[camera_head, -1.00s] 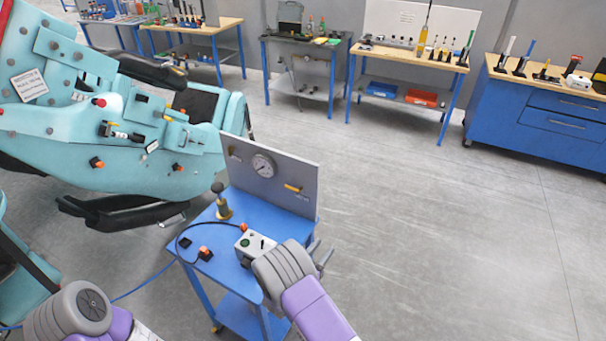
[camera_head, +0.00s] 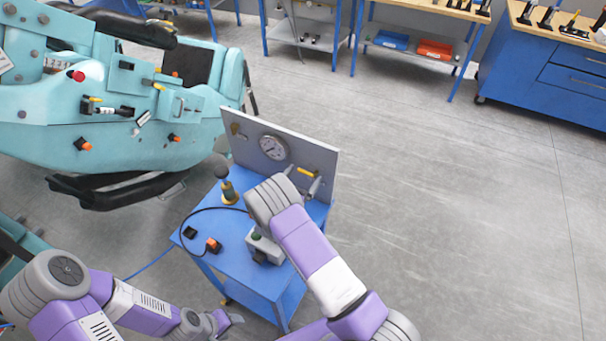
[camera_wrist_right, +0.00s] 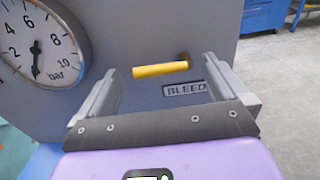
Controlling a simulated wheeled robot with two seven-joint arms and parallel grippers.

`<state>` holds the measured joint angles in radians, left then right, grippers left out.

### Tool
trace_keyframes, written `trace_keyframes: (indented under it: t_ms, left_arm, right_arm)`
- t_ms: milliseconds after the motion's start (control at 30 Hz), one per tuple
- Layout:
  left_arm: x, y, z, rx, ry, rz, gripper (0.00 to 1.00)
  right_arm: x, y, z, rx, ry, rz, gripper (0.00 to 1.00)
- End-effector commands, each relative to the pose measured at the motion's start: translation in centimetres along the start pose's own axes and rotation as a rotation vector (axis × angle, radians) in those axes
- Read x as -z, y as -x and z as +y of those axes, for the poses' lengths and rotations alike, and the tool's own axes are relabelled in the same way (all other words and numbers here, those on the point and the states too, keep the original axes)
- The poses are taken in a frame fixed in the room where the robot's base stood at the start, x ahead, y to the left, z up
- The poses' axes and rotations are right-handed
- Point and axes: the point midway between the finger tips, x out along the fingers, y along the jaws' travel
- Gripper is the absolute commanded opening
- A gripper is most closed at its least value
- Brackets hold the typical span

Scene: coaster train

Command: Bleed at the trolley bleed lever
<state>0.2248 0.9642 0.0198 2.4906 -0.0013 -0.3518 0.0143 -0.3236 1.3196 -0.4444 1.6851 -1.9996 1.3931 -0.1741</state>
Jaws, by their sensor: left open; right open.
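The yellow bleed lever (camera_head: 306,172) sits on the grey panel (camera_head: 322,160) of the blue trolley (camera_head: 240,262). In the right wrist view the lever (camera_wrist_right: 161,69) lies roughly horizontal, left of and above the BLEED label (camera_wrist_right: 187,88). My right gripper (camera_wrist_right: 167,95) is open in front of the panel, its fingers on either side of the lever, which seems untouched. In the head view the right gripper (camera_head: 300,180) is close to the lever, partly hidden by my wrist. A gauge (camera_wrist_right: 42,45) has its needle pointing down. My left gripper (camera_head: 232,322) is open, low beside the trolley.
On the trolley are a grey box with a green button (camera_head: 262,247), an orange-ended connector (camera_head: 213,244) with a hose, and a brass fitting with a dark knob (camera_head: 228,188). The turquoise coaster car (camera_head: 120,110) stands at left. Floor at right is clear.

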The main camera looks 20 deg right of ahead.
Motion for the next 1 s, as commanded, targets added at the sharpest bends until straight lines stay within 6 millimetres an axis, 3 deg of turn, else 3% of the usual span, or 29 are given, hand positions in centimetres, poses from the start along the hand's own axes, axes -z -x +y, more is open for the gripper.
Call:
trace_keyframes:
  t_ms: [367,700,1000]
  left_arm:
    - [-0.02,0.11,0.04,0.0,0.0,0.0,0.56]
    - [-0.02,0.11,0.04,0.0,0.0,0.0,0.56]
    - [0.0,-0.37,-0.14,0.0,0.0,0.0,0.56]
  right_arm:
    - [0.02,-0.79,-0.01,-0.001,0.0,0.0,1.0]
    - [-0.01,-0.76,0.0,-0.001,0.0,0.0,0.48]
    - [-0.06,-0.75,0.02,-0.001,-0.036,-0.001,0.48]
